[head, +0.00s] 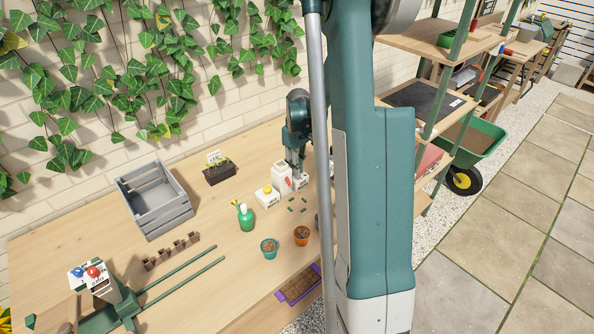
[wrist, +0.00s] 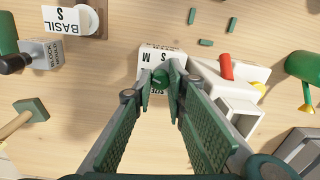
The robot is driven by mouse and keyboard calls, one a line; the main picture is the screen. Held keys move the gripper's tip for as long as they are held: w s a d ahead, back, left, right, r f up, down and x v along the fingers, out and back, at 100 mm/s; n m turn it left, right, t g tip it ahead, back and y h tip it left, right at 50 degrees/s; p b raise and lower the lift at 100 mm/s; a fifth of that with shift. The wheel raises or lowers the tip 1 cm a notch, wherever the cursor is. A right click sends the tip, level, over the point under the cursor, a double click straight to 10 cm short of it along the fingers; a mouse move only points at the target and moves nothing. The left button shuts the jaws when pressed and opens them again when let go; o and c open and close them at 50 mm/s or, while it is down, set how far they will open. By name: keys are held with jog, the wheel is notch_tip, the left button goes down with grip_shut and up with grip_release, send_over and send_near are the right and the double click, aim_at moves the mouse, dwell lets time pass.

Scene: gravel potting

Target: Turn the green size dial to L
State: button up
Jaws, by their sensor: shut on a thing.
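The green size dial (wrist: 160,79) sits on a small white box (wrist: 162,55) whose face carries the letters S and M, seen upside down in the wrist view. My gripper (wrist: 159,87) is shut around the dial, one finger on each side. The fingers hide the lower part of the box, so no L shows, and I cannot tell which letter the dial points to. In the head view my gripper (head: 298,171) reaches down to the white box (head: 301,183) on the bench; the dial is hidden there.
Beside the dial box stands a white dispenser (wrist: 233,100) with a red lever (wrist: 226,67). A grey crate (head: 154,201) is farther left. Several small green pieces lie close by.

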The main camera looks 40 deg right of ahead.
jog(key=shift+n, duration=1.3)
jog(key=o, duration=0.6)
jog(key=shift+m, duration=0.4)
